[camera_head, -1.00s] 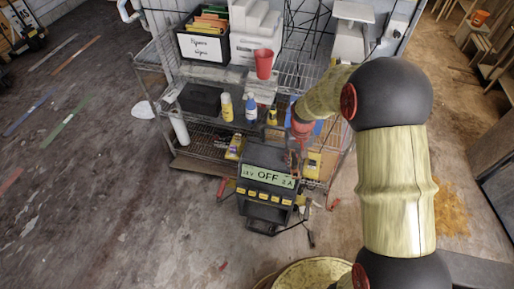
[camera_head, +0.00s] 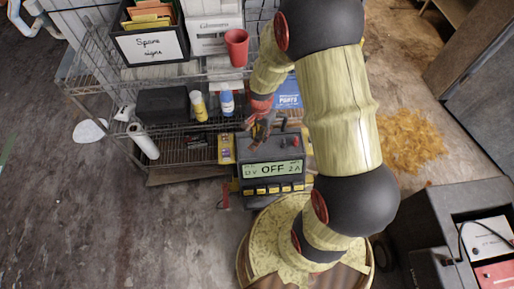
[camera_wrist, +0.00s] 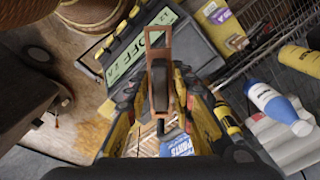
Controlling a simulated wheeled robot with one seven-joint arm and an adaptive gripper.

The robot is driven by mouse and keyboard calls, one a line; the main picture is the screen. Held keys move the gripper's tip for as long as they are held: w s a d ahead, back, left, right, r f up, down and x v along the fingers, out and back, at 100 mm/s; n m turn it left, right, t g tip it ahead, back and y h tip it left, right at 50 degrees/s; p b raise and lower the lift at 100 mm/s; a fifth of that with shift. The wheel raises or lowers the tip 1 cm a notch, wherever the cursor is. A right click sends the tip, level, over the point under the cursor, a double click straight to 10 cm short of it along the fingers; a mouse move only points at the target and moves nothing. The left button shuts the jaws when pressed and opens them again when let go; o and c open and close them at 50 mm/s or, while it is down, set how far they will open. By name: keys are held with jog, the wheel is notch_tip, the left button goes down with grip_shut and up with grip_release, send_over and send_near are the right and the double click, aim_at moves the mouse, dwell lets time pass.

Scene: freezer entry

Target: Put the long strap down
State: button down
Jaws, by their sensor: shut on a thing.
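My gripper (camera_head: 262,130) is above the top rear of a dark device (camera_head: 272,187) whose green display reads OFF. In the wrist view the fingers (camera_wrist: 161,112) are shut on a brown, copper-like looped piece with a dark middle, which I take to be the long strap (camera_wrist: 179,30). Its loop stands out beyond the fingertips, over the device's display (camera_wrist: 128,52). In the head view the strap is small and partly hidden, and I cannot tell whether it touches the device.
A wire shelf (camera_head: 186,157) behind holds a sign box (camera_head: 152,42), a red cup (camera_head: 237,47), a yellow bottle (camera_head: 198,104), a blue-labelled bottle (camera_head: 227,103) and a blue box (camera_head: 288,93). A dark cabinet (camera_head: 430,250) stands at right. Floor at left is open.

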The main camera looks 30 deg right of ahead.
jog(key=s+d+f+m+b, duration=0.2)
jog(key=s+d+f+m, duration=0.15)
jog(key=s+m, duration=0.4)
jog(key=w+f+b, duration=0.1)
jog(key=w+f, duration=0.2)
jog(key=w, duration=0.1)
jog(key=w+a+f+m+b, duration=0.1)
jog(key=w+f+b, duration=0.1)
jog(key=w+f, duration=0.1)
jog(key=w+f+m+b, duration=0.1)
jog(key=w+f+b, duration=0.1)
jog(key=w+f, duration=0.2)
jog(key=shift+w+a+f, duration=0.1)
jog(key=shift+w+a, duration=0.15)
jog(key=shift+w, duration=0.35)
jog(key=shift+w+f, duration=0.2)
jog(key=f+b, duration=0.2)
jog(key=f, duration=0.1)
jog(key=shift+w+f, duration=0.2)
jog(key=shift+f, duration=0.1)
jog(key=shift+r, duration=0.1)
